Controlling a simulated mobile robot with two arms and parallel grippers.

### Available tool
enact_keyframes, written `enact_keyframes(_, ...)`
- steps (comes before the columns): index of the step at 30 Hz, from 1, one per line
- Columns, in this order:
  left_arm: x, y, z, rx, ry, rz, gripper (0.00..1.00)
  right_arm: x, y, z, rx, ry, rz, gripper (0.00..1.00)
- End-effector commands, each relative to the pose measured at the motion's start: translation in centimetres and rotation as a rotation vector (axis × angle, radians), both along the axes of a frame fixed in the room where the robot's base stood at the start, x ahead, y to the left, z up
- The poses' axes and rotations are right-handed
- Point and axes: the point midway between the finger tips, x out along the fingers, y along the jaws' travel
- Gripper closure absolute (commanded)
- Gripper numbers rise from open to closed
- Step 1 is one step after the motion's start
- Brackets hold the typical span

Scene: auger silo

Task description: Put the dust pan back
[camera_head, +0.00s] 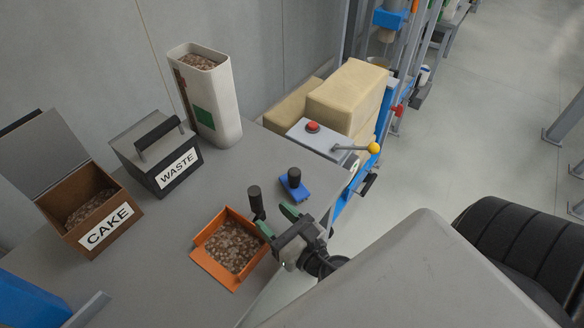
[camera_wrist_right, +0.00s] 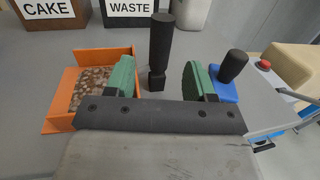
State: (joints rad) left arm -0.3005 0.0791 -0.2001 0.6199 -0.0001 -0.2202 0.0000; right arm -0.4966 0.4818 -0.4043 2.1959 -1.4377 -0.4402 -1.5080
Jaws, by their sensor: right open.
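The orange dust pan (camera_head: 233,246) lies on the grey table and holds brown crumbs. Its black upright handle (camera_head: 256,200) rises at the pan's right side. My right gripper (camera_head: 277,221) is open, with green finger pads, just right of the pan. In the right wrist view the handle (camera_wrist_right: 160,50) stands upright beyond the gap between the open fingers (camera_wrist_right: 160,80), and the pan (camera_wrist_right: 95,80) shows at the left, partly hidden by the left finger. I see no contact with the handle. My left gripper is not in view.
A blue block with a black knob (camera_head: 295,187) lies right of the handle, close to the right finger. An open CAKE box (camera_head: 122,207), a closed WASTE box (camera_head: 166,160) and a tall white container (camera_head: 213,105) stand behind. A red-button control box (camera_head: 325,142) adjoins the table's edge.

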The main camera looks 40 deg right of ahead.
Motion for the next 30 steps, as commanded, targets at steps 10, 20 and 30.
enact_keyframes(10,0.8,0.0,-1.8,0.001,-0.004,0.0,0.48,-4.9,-0.7,-0.2,-0.001,0.001,0.0,0.46)
enact_keyframes(20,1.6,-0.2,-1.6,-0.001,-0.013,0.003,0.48,-5.4,-0.8,0.0,0.0,-0.001,0.0,0.46)
enact_keyframes(30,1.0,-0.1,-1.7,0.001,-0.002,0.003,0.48,-5.4,-0.8,0.0,0.0,-0.001,0.0,0.46)
